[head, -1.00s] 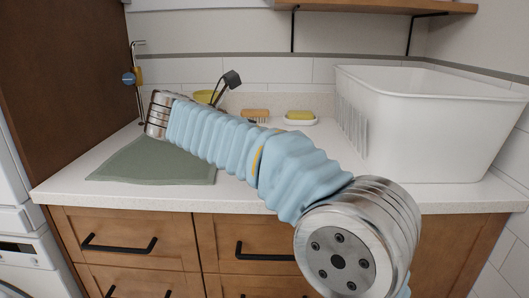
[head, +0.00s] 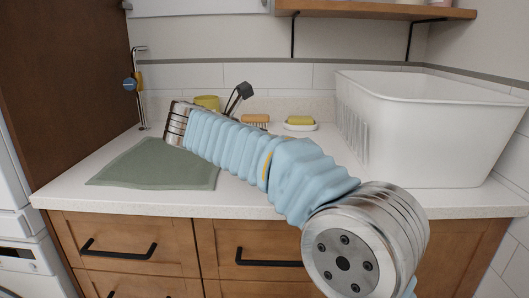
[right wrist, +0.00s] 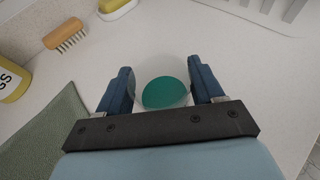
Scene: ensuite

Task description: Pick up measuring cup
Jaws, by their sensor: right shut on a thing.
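The measuring cup (right wrist: 161,84) is a clear, whitish cup with a teal round base or contents, seen in the right wrist view. It sits between the two blue fingers of my right gripper (right wrist: 161,88), which is shut on it. White counter surrounds it in that view; I cannot tell whether it touches the counter. In the head view my right arm crosses the middle and hides the gripper and the cup. My left gripper is in neither view.
A large white basket (head: 430,130) stands on the counter (head: 400,202) at the right. A yellow container (head: 207,102), wooden brush (head: 255,119) and soap dish with yellow soap (head: 300,124) are at the back. A green mat (head: 150,165) lies left. A shelf (head: 380,9) hangs above.

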